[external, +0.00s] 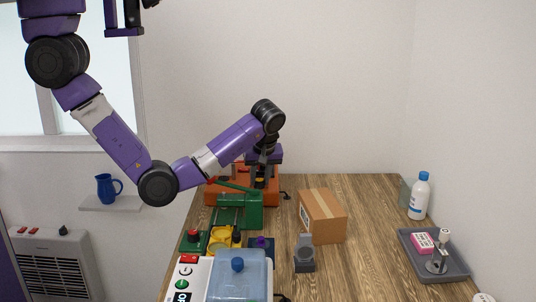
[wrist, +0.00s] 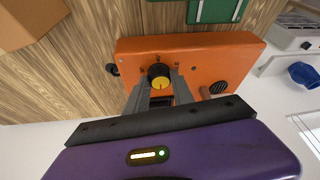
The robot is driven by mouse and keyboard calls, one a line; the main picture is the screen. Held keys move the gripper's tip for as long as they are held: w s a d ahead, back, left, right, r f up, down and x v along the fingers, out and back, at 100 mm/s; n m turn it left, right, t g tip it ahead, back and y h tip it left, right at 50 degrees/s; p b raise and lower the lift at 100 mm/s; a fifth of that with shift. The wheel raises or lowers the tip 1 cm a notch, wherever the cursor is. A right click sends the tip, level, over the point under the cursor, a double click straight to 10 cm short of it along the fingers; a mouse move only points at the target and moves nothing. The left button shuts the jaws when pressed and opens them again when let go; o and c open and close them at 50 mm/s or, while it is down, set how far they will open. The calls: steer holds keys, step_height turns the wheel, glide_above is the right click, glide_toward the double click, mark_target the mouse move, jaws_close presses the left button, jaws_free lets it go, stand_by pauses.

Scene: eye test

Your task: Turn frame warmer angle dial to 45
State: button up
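An orange box-shaped device (wrist: 215,62) stands at the back of the wooden table; it also shows in the external view (external: 222,197), partly behind my arm. I cannot tell whether the fingers touch the dial. In the external view the gripper is small and partly hidden.
A green device (external: 240,211) stands in front of the orange one. A cardboard box (external: 322,216) is to the right. A grey stand (external: 304,256) and a machine with a clear blue cover (external: 238,284) are nearer. A grey tray (external: 452,269) and a white bottle (external: 419,198) stand far right.

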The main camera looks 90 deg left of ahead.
jaws_close()
